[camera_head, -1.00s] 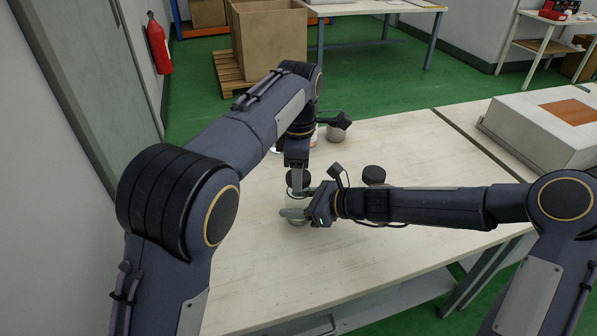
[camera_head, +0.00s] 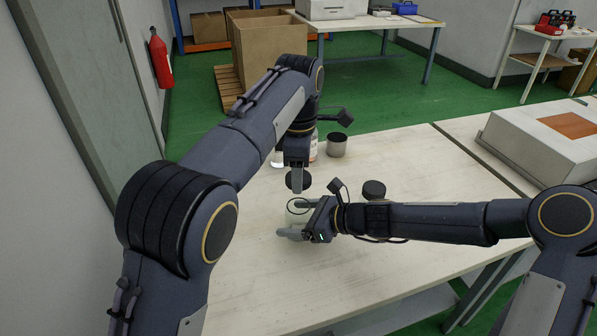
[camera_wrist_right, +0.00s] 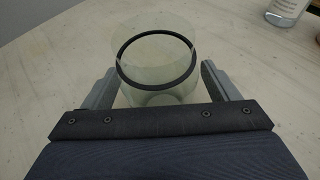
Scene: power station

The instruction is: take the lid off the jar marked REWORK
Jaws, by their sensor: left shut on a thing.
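My left gripper (camera_head: 298,178) points down, shut on a dark round lid (camera_head: 298,182), which hangs above the jar. The jar (camera_wrist_right: 160,90) is clear glass with a dark ring near its open mouth. In the head view it stands on the table, mostly hidden by my right gripper (camera_head: 296,218). In the right wrist view, the two fingers of my right gripper (camera_wrist_right: 160,88) lie either side of the jar, with narrow gaps showing beside the glass. No REWORK marking is readable.
The pale table (camera_head: 270,270) is clear in front. A dark round-topped thing (camera_head: 374,190) stands behind my right forearm. A white box (camera_head: 540,132) sits at the right.

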